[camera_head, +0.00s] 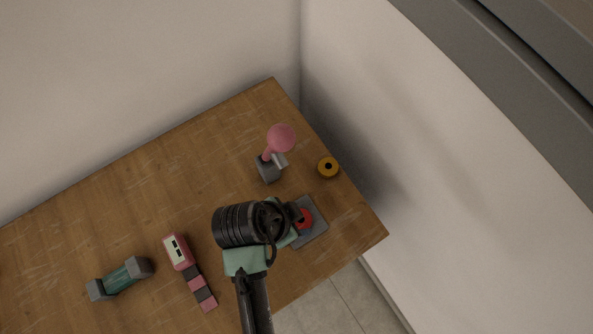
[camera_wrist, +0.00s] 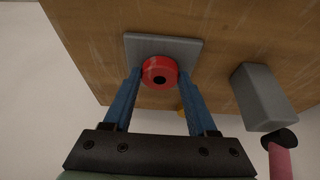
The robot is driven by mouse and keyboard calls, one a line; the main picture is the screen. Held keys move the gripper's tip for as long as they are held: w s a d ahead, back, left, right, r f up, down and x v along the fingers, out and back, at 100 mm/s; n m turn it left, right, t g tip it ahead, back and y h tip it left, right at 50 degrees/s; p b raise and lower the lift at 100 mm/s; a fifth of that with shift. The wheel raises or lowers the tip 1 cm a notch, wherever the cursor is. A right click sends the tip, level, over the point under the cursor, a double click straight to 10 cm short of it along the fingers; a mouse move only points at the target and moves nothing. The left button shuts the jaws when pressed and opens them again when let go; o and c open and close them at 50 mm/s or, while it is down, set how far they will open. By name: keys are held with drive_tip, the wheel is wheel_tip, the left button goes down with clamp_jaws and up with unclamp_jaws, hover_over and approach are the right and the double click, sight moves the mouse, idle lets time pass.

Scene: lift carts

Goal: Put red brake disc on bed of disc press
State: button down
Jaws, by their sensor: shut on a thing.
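The red brake disc (camera_wrist: 160,64), a thick ring with a dark centre hole, is between the two blue fingers of my gripper (camera_wrist: 161,74). The fingers are shut on its sides. The disc also shows in the head view (camera_head: 306,217), partly hidden by my gripper. A flat grey square plate (camera_wrist: 187,46) lies on the table directly behind the disc in the wrist view; it also shows in the head view (camera_head: 319,231). I cannot tell whether the disc touches it. A grey block with a pink ball-ended lever (camera_head: 270,168) stands nearby; which part is the press bed is not clear.
An orange ring (camera_head: 328,168) lies near the right edge of the wooden table (camera_head: 130,205). A pink-and-grey device (camera_head: 180,252) and a teal piece with grey ends (camera_head: 120,279) lie at left. Walls stand behind and to the right.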

drive_tip(key=shift+f, duration=0.15)
drive_tip(key=shift+c, duration=1)
unclamp_jaws()
drive_tip(key=v, duration=1.2)
drive_tip(key=shift+p, duration=0.35)
